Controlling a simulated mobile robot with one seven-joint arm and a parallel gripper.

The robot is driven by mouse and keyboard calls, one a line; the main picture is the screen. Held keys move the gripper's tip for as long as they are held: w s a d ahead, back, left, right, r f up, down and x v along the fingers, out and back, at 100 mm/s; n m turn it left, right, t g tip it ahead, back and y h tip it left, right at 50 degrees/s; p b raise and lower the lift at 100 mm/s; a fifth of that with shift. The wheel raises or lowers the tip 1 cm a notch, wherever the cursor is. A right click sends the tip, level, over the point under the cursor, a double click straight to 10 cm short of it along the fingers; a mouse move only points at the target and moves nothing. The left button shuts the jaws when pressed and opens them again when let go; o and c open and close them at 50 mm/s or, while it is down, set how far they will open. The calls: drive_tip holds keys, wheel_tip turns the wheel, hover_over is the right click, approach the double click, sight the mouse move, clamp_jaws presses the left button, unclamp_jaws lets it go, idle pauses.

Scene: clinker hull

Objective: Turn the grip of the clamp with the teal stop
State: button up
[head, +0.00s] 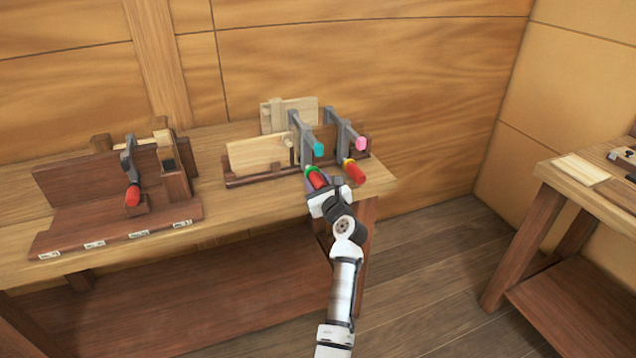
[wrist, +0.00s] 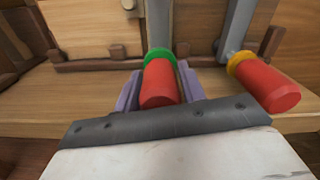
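The clamp with the teal stop (head: 319,149) stands on the bench, its grey bar (head: 302,132) running back over pale boards. Its red grip (head: 317,180) has a green collar and points toward me. In the wrist view the same red grip (wrist: 159,86) and green collar (wrist: 159,55) are in the middle. My gripper (head: 318,184) is at this grip, with a purple finger on each side of it (wrist: 160,90). The fingers look very close to the grip; I cannot tell whether they press on it.
A clamp with a pink stop (head: 361,143) stands close on the right; its red grip (wrist: 268,86) has a yellow collar. A third clamp with a red grip (head: 132,195) is on a labelled rack to the left. The bench (head: 225,215) is bare between.

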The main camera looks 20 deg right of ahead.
drive_tip(key=c, duration=0.6)
drive_tip(key=shift+n, duration=0.4)
